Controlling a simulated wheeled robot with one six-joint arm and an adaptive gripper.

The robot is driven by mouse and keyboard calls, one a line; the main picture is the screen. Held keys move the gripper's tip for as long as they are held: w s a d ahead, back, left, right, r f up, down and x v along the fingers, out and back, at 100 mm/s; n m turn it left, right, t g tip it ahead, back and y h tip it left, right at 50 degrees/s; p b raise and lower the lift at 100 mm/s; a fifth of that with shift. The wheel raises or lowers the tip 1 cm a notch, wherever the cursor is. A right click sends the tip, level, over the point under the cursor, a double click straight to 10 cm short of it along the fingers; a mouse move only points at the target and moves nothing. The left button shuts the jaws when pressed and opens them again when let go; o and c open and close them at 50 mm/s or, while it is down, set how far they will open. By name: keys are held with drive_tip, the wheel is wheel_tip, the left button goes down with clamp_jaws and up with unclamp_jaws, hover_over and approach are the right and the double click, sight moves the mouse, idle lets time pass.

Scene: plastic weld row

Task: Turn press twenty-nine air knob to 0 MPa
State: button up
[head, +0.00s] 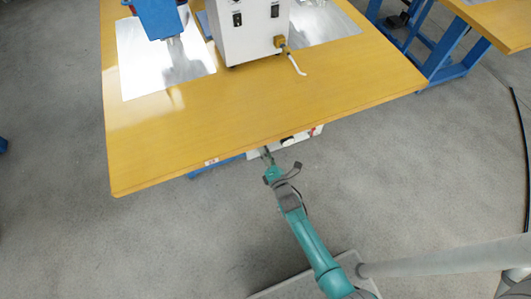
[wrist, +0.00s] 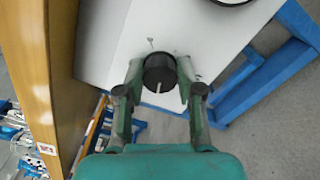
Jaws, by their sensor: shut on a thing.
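A round black knob (wrist: 159,68) with a white pointer line on its face sits on a white panel (wrist: 115,40) in the wrist view. My gripper (wrist: 160,76) is shut on the knob, one finger on each side. In the head view my gripper (head: 267,156) reaches the white panel (head: 300,138) below the table's front edge. The knob cannot be made out there. Scale marks around the knob are too small to read.
The yellow wooden table (head: 270,115) overhangs the panel, and its edge (wrist: 62,70) runs close along the left in the wrist view. Part of a round dial (wrist: 232,1) shows at the top. A blue frame (wrist: 262,80) stands at right. Grey floor is open around my arm.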

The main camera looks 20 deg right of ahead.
drive_tip(key=n, duration=0.5)
drive_tip(key=shift+n, duration=0.3)
idle(0.4)
drive_tip(key=o, duration=1.2)
drive_tip(key=shift+c, duration=0.2)
drive_tip(key=shift+s, duration=0.1)
drive_tip(key=s, duration=1.1)
drive_tip(key=shift+s, duration=0.4)
